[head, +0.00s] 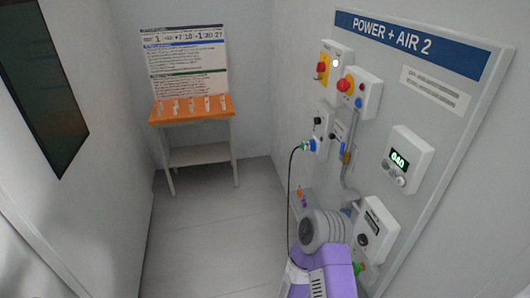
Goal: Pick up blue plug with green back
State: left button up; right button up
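A small blue plug (309,145) sits at a white wall box (321,131) on the right-hand panel. A hint of green shows at its back end, where a black cable (290,190) leaves it. The cable arcs left and hangs down to a purple unit (337,272) at the bottom of the head view. The plug appears to be seated in the box, but it is too small to be sure. Neither of my grippers can be made out in the head view.
The panel (455,110) also carries a red knob (345,85), a box with a green display (407,158) and a lower box (376,230). A grey ribbed round part (322,229) stands below. An orange-topped table (192,109) stands at the back. The floor (215,220) between is clear.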

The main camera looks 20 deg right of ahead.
aim_at(306, 146)
jog(key=u, duration=0.3)
jog(key=i, duration=1.2)
jog(key=z, duration=0.7)
jog(key=i, duration=1.35)
jog(key=z, duration=1.25)
